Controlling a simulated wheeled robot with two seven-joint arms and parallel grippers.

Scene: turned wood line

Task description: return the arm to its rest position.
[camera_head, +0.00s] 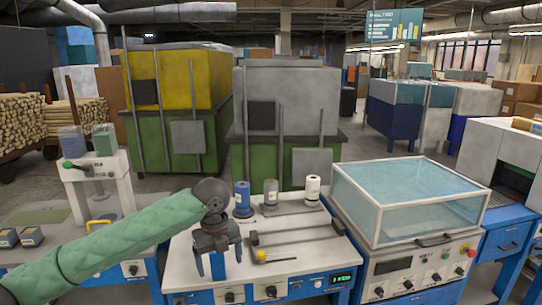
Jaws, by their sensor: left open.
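My left arm (130,238) wears a green sleeve and comes in from the lower left. Its left gripper (210,265) points down over the left front part of the white-topped workbench (290,270). Its two blue fingers are apart, with nothing seen between them. Whether the fingertips touch the bench top is hard to tell. My right gripper is not in view.
Behind the gripper stand a blue cylinder (242,197), a grey one (271,192) and a white one (312,188). A rail fixture (300,237) with a yellow knob (261,256) lies right of it. A glass-covered machine (410,200) stands farther right.

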